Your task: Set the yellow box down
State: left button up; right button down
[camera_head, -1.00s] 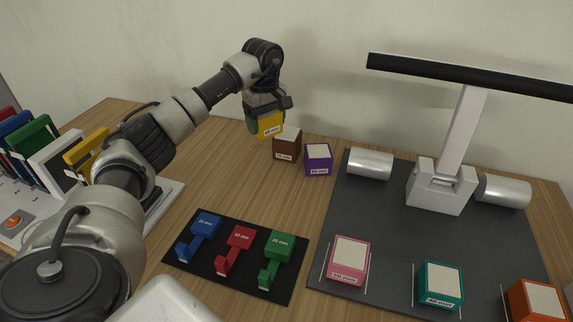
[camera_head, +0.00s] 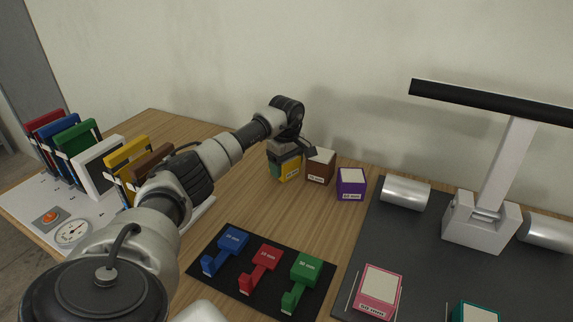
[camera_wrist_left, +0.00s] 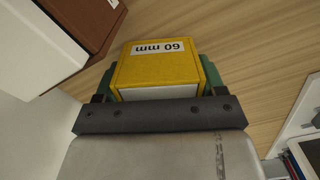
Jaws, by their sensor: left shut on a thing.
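The yellow box (camera_head: 289,169) is at the back of the wooden table, at the left end of a row of boxes. In the left wrist view the yellow box (camera_wrist_left: 160,66) shows its "60 mm" label. My left gripper (camera_head: 285,163) is shut on it, with green finger pads (camera_wrist_left: 211,76) on both sides. In the head view the box appears at table level, but I cannot tell whether its underside touches the table. My right gripper is not in view.
A brown box (camera_head: 319,168) stands just right of the yellow box, then a purple box (camera_head: 351,184). A black mat (camera_head: 232,284) with blue, red and green pieces lies in front. Bare wood (camera_wrist_left: 262,62) surrounds the yellow box's other side.

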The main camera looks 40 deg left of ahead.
pick_arm(q)
jog(key=shift+f, duration=0.15)
jog(key=o, duration=1)
notch_tip(320, 180, up, 12)
jog(key=shift+r, duration=0.15)
dwell(0.4)
